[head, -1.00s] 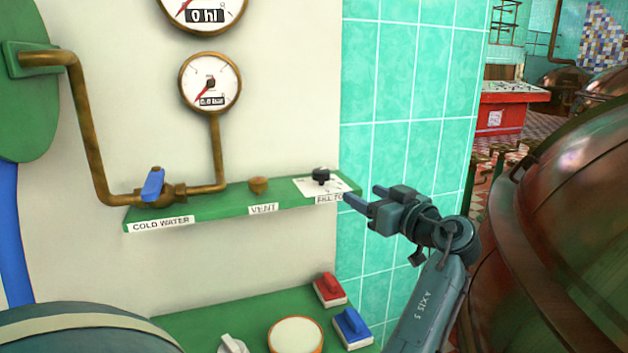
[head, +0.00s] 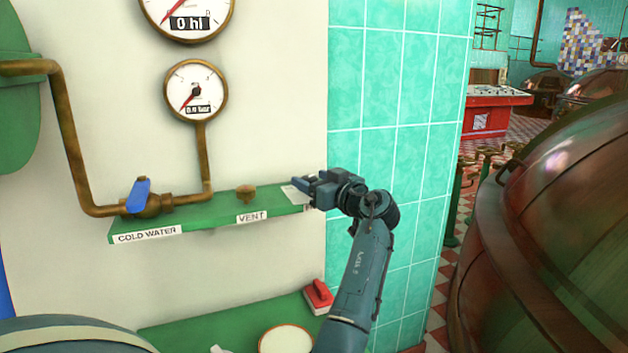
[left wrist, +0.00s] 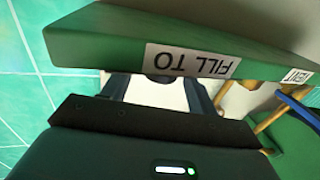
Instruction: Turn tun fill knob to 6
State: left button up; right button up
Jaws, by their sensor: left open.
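The fill knob is hidden behind my left gripper (head: 304,186) in the head view. Part of its white dial card (head: 293,194) shows at the right end of the green shelf (head: 190,219). My left gripper is open at that end of the shelf, its fingers pointing left. In the left wrist view, the "FILL TO" label (left wrist: 190,62) is upside down on the shelf's front edge (left wrist: 100,45), which crosses in front of the open fingers. I cannot make out the knob or its setting there. My right gripper is not seen.
A vent knob (head: 246,193) and a blue-handled cold water valve (head: 138,196) are further left on the shelf. Two gauges (head: 195,91) hang above. A large copper kettle (head: 560,220) fills the right side.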

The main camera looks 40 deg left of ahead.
pick_arm(q)
jog(key=shift+a, duration=0.1)
jog(key=shift+c, duration=0.5)
jog(key=c, duration=0.9)
